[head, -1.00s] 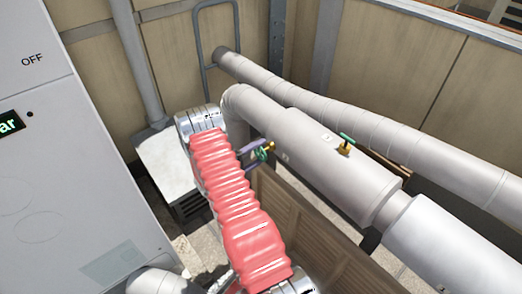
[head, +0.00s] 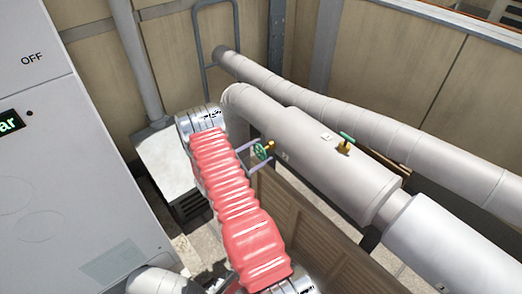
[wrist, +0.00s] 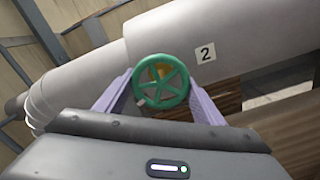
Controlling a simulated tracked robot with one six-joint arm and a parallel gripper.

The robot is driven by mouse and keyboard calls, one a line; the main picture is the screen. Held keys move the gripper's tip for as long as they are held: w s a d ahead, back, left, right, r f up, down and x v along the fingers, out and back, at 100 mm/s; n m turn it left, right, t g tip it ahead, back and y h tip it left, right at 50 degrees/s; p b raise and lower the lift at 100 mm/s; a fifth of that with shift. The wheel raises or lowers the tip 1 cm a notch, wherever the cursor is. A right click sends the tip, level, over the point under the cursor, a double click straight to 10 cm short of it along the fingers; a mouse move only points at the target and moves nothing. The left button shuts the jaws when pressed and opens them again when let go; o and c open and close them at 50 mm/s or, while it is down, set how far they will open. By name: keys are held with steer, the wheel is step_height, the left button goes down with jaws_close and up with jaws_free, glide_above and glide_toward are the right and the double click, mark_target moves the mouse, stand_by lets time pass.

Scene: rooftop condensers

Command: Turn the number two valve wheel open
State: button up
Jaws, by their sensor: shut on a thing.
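The number two valve wheel (wrist: 160,82) is a green spoked handwheel in the middle of the wrist view. A white tag with a black "2" (wrist: 205,54) is on the pipe just to its upper right. The wheel also shows small in the head view (head: 261,152), on a brass stem at the pipe's side. My gripper (wrist: 161,84) is shut on the wheel, with one lilac finger at its left rim and one at its right. In the head view its fingers (head: 264,150) reach to the wheel from behind my arm.
Another green-handled brass valve (head: 346,142) stands on top of the thick insulated pipe (head: 335,165). A second pipe (head: 375,125) runs behind it. A brown louvred panel (head: 315,235) is below. A grey cabinet marked OFF (head: 50,150) fills the left side.

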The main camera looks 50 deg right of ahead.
steer(key=n, duration=0.3)
steer(key=s+n, duration=0.1)
steer(key=n, duration=0.3)
steer(key=shift+f, duration=0.1)
steer(key=n, duration=0.6)
steer(key=shift+s, duration=0.2)
steer(key=shift+n, duration=0.3)
steer(key=o, duration=0.9)
steer(key=shift+o, duration=0.8)
steer(key=shift+w, duration=0.2)
steer(key=shift+w+a, duration=0.1)
steer(key=shift+a, duration=0.05)
